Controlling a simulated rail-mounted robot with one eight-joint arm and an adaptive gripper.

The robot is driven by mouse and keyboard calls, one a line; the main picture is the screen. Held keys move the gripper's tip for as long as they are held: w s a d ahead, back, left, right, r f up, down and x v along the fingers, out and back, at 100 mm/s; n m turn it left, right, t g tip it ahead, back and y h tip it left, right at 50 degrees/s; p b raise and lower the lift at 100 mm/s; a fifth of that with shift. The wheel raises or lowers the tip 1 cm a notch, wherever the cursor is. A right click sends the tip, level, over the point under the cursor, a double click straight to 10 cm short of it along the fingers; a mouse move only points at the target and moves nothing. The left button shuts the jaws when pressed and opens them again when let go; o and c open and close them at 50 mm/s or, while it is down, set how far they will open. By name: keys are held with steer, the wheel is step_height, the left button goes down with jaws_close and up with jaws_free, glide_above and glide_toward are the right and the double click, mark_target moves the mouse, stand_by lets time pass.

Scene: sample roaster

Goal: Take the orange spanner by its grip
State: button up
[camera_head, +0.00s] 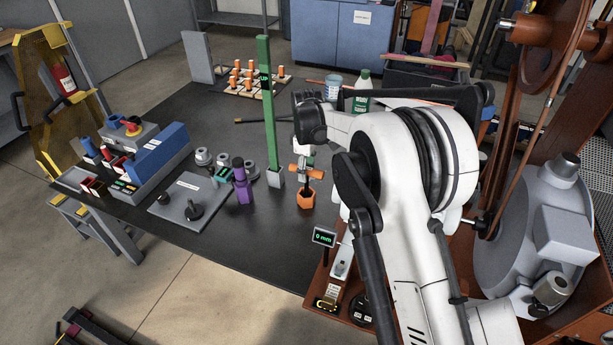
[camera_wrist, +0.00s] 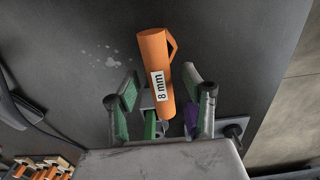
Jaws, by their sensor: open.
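The orange spanner (camera_wrist: 153,48) shows in the wrist view as a thick orange bar with a white "8 mm" label and a small loop on one side. Its lower end reaches between the fingers of my gripper (camera_wrist: 161,90), which are apart with green pads on either side. I cannot tell whether a pad touches it. In the head view, an orange hexagonal piece (camera_head: 307,199) stands on the dark table just below my gripper (camera_head: 304,174). My arm hides part of this area.
A tall green post (camera_head: 267,100) stands just left of my gripper, with a purple tool (camera_head: 242,182) nearby. A grey plate with a black knob (camera_head: 190,204) and a blue block (camera_head: 160,150) lie further left. The table front (camera_head: 255,240) is clear.

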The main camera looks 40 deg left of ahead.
steer(key=shift+f+b, duration=0.25)
steer(key=shift+b, duration=0.1)
stand_by(0.5)
jaws_close()
